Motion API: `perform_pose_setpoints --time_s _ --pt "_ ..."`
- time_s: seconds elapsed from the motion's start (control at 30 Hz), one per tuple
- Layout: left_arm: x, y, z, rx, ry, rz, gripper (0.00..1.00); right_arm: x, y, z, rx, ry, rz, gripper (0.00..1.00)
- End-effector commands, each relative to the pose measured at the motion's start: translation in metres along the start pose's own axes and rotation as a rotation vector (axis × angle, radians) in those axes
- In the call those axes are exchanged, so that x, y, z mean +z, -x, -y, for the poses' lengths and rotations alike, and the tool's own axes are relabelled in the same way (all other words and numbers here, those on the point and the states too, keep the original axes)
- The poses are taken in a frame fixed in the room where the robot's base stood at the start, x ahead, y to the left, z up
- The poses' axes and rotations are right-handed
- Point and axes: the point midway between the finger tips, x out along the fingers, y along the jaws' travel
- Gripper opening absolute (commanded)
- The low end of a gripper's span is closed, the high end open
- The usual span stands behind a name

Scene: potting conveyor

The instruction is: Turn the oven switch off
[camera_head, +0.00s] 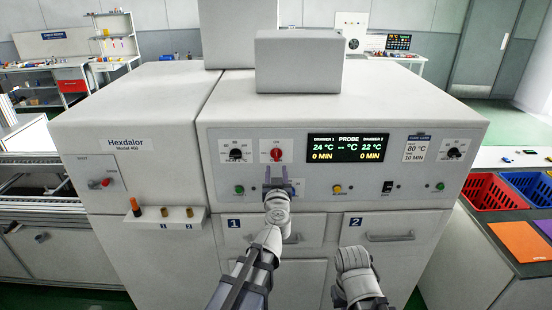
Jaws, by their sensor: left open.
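The oven (300,105) is a large light-grey cabinet facing me, with a control panel across its front. A red switch (276,153) sits on a white plate on the panel, left of the lit display (347,148). My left gripper (278,176) is open just below and in front of this switch, its fingers pointing up toward the panel. I cannot tell whether it touches the panel. My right gripper (354,260) is low in front of drawer 2; its fingers are not clear.
Black knobs (236,154) and (454,153) flank the panel. Drawers 1 (250,236) and 2 (390,236) are closed. A small shelf (164,216) sticks out at left, under another red switch (105,183). Red and blue baskets (490,192) stand at right.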

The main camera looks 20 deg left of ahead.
Motion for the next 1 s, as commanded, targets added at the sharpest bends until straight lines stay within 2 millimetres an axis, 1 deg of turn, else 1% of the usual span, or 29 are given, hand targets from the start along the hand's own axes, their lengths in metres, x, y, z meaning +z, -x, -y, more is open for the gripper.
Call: perform_pose_setpoints --time_s 0.17,0.27,0.6,0.7,0.8,1.0 --pt "0.000 -0.006 -0.001 0.001 0.001 0.000 0.47 0.000 0.000 0.000 0.000 0.000 0.000 0.00" --pt "0.000 -0.016 -0.001 0.001 0.001 -0.001 0.47 0.000 0.000 0.000 0.000 0.000 0.000 0.00" --pt "0.000 -0.067 -0.002 0.002 0.001 -0.001 0.47 0.000 0.000 0.000 0.000 0.000 0.000 0.00" --pt "0.000 -0.076 -0.002 0.003 0.001 -0.001 0.47 0.000 0.000 0.000 0.000 0.000 0.000 0.00" --pt "0.000 -0.079 -0.002 0.004 0.001 -0.001 0.47 0.000 0.000 0.000 0.000 0.000 0.000 0.00" --pt "0.000 -0.078 -0.001 0.004 0.001 -0.001 0.47 0.000 0.000 0.000 0.000 0.000 0.000 0.00"
